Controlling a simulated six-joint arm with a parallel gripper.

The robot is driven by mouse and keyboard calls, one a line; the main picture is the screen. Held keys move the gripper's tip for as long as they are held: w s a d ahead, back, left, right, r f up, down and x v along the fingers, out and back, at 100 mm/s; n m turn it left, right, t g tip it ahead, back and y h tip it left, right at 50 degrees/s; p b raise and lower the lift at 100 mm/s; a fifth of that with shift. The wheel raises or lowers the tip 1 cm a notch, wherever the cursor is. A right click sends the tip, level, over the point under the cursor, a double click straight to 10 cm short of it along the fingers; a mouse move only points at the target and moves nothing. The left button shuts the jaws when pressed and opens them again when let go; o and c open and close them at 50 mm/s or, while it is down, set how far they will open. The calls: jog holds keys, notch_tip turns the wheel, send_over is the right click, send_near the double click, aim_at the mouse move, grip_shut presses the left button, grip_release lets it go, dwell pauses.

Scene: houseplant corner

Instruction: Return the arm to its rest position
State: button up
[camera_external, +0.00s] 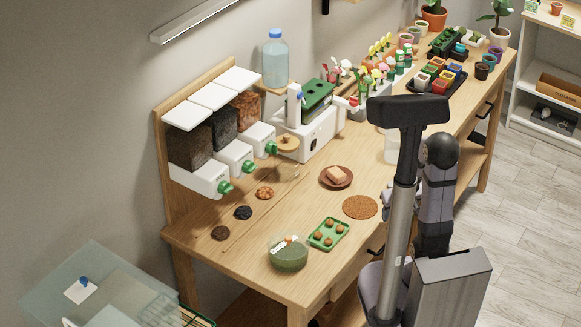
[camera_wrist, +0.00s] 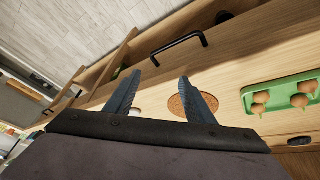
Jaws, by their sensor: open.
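My gripper (camera_wrist: 160,76) is open in the wrist view, with two dark fingers apart and nothing between the tips. The wrist view looks down past the fingers at the table's front edge and the floor. In the external view my arm (camera_external: 437,190) is folded upright at the table's front right, behind a grey post. The post hides most of my gripper there, so its fingers cannot be made out.
A green bowl (camera_external: 288,253) stands at the front edge. Drawer handles line the front.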

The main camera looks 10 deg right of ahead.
jog(key=s+a+r+g, duration=0.1)
jog(key=s+g, duration=0.1)
jog(key=s, duration=0.3)
jog(key=s+a+r+m+g+p, duration=0.1)
jog(key=s+g, duration=0.1)
jog(key=s, duration=0.4)
jog(key=shift+s+a+r+g+y+p, duration=0.2)
jog(key=shift+s+r+g+y+p, duration=0.1)
jog(key=shift+r+g, duration=0.1)
